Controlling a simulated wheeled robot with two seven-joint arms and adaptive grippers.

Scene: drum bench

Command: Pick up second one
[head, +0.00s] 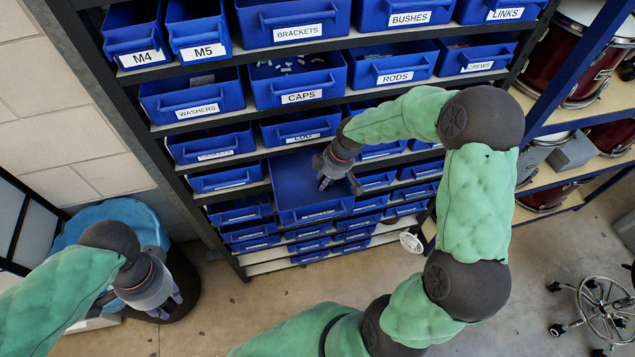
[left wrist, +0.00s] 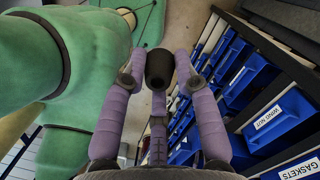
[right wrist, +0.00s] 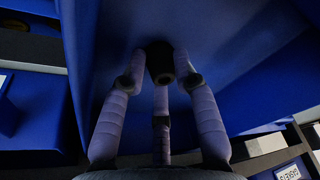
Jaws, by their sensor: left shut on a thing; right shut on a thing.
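My left gripper (head: 165,304) has purple fingers and is shut on a small dark cylindrical piece (left wrist: 160,69), seen in the left wrist view. In the head view it hangs at the lower left, in front of a black round container (head: 186,285). My right gripper (head: 325,183) is shut on a similar dark hollow-ended cylinder (right wrist: 160,62), seen between its fingers in the right wrist view. That gripper is at the pulled-out blue bin (head: 290,178), its fingertips over the bin's inside. The held pieces are too small or hidden in the head view.
A dark shelf rack holds rows of labelled blue bins, including CAPS (head: 301,97), WASHERS (head: 196,111) and RODS (head: 394,78). Red drums (head: 570,60) stand on shelves at the right. A wheeled stool base (head: 602,312) is on the floor at the lower right.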

